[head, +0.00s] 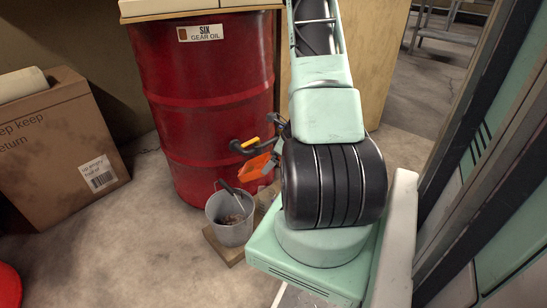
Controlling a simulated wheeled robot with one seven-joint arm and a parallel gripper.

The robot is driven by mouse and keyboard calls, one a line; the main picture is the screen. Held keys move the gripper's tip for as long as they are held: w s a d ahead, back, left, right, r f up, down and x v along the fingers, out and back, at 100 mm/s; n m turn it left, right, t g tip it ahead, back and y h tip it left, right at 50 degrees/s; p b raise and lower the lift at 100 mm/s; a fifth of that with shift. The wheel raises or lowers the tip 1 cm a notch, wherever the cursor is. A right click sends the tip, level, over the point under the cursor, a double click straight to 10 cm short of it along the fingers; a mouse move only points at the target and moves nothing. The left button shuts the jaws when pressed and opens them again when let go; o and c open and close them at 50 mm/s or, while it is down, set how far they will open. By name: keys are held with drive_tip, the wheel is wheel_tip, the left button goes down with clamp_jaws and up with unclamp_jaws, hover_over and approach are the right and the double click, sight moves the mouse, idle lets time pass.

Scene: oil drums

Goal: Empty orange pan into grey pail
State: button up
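The orange pan (255,166) is in front of the red drum, tilted, to the upper right of the pail in the picture. The grey pail (231,226) stands upright on a low wooden board, with brownish bits and a dark-handled tool inside. My gripper (262,147) is by the pan, beside dark parts and a small yellow-orange piece. My own arm hides much of it. I cannot make out its fingers clearly, or whether they close on the pan. Whether anything lies in the pan is also unclear.
A red gear oil drum (212,100) stands close behind the pan and pail. A cardboard box (60,135) is at the left, and a red rounded object (8,287) is at the lower left edge. Bare floor (140,245) lies left of the pail.

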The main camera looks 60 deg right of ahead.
drive_tip(key=shift+w+a+r+g+p, duration=0.15)
drive_tip(key=shift+w+r+g+p, duration=0.6)
drive_tip(key=shift+p, duration=1.2)
drive_tip(key=shift+w+a+r+g+p, duration=0.1)
drive_tip(key=shift+w+r+g+p, duration=0.6)
drive_tip(key=shift+p, duration=1.25)
drive_tip(key=shift+w+a+r+g+h+p, duration=0.1)
drive_tip(key=shift+w+r+g+h+p, duration=0.45)
drive_tip(key=shift+p, duration=1.95)
drive_tip(key=shift+w+r+g+p, duration=0.5)
drive_tip(key=shift+w+g+p, duration=0.25)
drive_tip(key=shift+p, duration=3.65)
